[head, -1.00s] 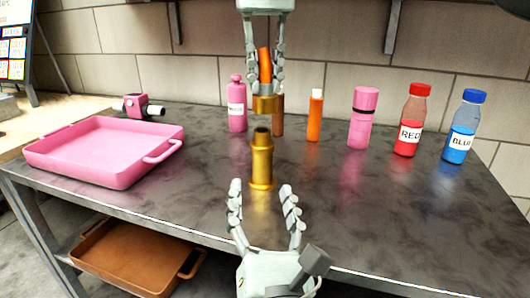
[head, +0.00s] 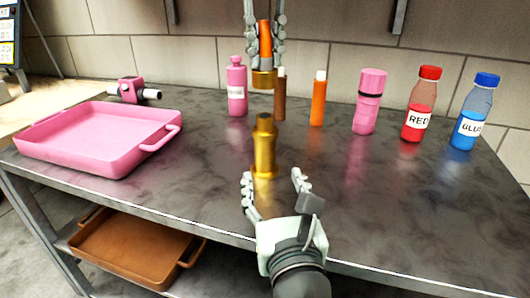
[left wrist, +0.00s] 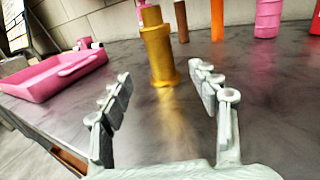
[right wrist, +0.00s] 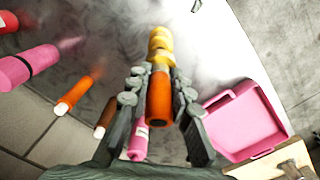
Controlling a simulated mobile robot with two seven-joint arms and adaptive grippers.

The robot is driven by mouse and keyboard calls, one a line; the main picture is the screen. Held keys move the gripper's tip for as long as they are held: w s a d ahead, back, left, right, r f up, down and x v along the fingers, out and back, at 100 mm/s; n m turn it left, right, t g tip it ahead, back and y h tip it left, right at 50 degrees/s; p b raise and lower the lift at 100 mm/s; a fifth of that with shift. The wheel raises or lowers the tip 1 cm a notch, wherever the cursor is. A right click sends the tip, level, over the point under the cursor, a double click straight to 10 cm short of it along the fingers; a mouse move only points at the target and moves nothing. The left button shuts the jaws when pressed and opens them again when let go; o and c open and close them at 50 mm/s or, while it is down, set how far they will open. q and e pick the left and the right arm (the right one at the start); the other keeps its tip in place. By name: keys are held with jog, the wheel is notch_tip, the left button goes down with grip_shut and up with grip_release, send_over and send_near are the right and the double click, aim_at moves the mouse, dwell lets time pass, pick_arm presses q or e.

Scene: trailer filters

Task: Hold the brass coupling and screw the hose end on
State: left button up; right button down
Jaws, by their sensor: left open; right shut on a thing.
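The brass coupling (head: 264,148) stands upright on the dark table in the head view. It also shows in the left wrist view (left wrist: 158,48), beyond and between the fingertips. My left gripper (head: 274,180) is open, its fingers spread just in front of the coupling's lower part. My right gripper (head: 265,35) is shut on the orange hose end (head: 265,40), which has a brass collar (head: 264,79) at its bottom. The collar hangs above the coupling with a gap between them. In the right wrist view the orange hose (right wrist: 159,100) sits between the fingers.
A pink tray (head: 60,160) is at the left, with a pink valve-like part (head: 132,90) behind it. Pink bottle (head: 237,88), brown tube (head: 280,98), orange tube (head: 318,100), pink flask (head: 368,105), red bottle (head: 420,105) and blue bottle (head: 473,115) line the back. A brown tray (head: 130,250) sits below.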

aim_at(267, 155)
pick_arm(q)
jog(key=w, duration=0.5)
jog(key=w+a, duration=0.1)
jog(key=w, duration=0.2)
jog(key=shift+w, duration=0.15)
jog(key=shift+c, duration=0.3)
grip_shut()
